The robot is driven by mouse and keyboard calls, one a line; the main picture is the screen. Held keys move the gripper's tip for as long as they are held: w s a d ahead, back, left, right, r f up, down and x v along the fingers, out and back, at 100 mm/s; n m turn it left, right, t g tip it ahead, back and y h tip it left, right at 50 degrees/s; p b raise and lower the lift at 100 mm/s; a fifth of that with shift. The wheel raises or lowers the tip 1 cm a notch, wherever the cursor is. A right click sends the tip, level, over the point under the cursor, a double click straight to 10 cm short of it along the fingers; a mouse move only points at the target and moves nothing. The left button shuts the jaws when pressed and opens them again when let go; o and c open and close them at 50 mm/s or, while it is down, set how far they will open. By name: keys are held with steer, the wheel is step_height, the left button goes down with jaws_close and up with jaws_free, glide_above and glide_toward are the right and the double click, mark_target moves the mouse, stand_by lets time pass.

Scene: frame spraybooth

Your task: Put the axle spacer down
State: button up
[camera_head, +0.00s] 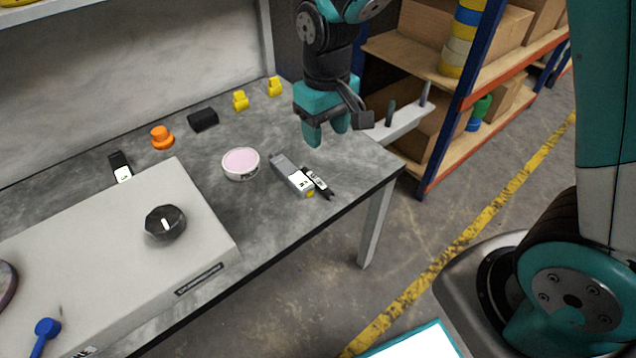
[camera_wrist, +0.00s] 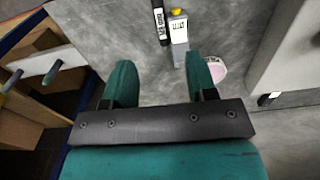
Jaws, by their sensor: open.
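My gripper (camera_head: 326,132) hangs above the right end of the grey workbench (camera_head: 222,208), fingers pointing down. In the wrist view my gripper (camera_wrist: 159,72) shows its two teal fingers apart, with bare bench between them and nothing held. I cannot tell which thing is the axle spacer. Below the gripper, near the bench's front edge, lie a grey labelled device (camera_head: 287,170) with a yellow tip and a slim black labelled piece (camera_head: 318,182) beside it. Both also show ahead of the fingers in the wrist view, the device (camera_wrist: 179,42) right of the black piece (camera_wrist: 160,28).
A round pink-topped dish (camera_head: 241,163) stands left of the device. An orange part (camera_head: 162,137), a black block (camera_head: 203,119) and two yellow pieces (camera_head: 240,100) sit farther back. A large pale box (camera_head: 110,262) with a black knob (camera_head: 165,222) fills the left. Shelving (camera_head: 455,110) stands right.

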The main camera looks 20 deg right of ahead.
steer(key=b, duration=0.3)
glide_above(326, 189)
steer(key=f, duration=1)
steer(key=shift+a+f, duration=0.2)
steer(key=shift+f, duration=0.2)
steer(key=f, duration=0.1)
steer(key=f+b, duration=0.1)
steer(key=f, duration=0.1)
steer(key=f+b, duration=0.1)
steer(key=f, duration=0.1)
steer(key=shift+s+d+f, duration=0.15)
steer(key=shift+s+d, duration=0.05)
steer(key=shift+d, duration=0.05)
steer(key=shift+w+f, duration=0.1)
steer(key=shift+f, duration=0.05)
steer(key=shift+r, duration=0.2)
jaws_close()
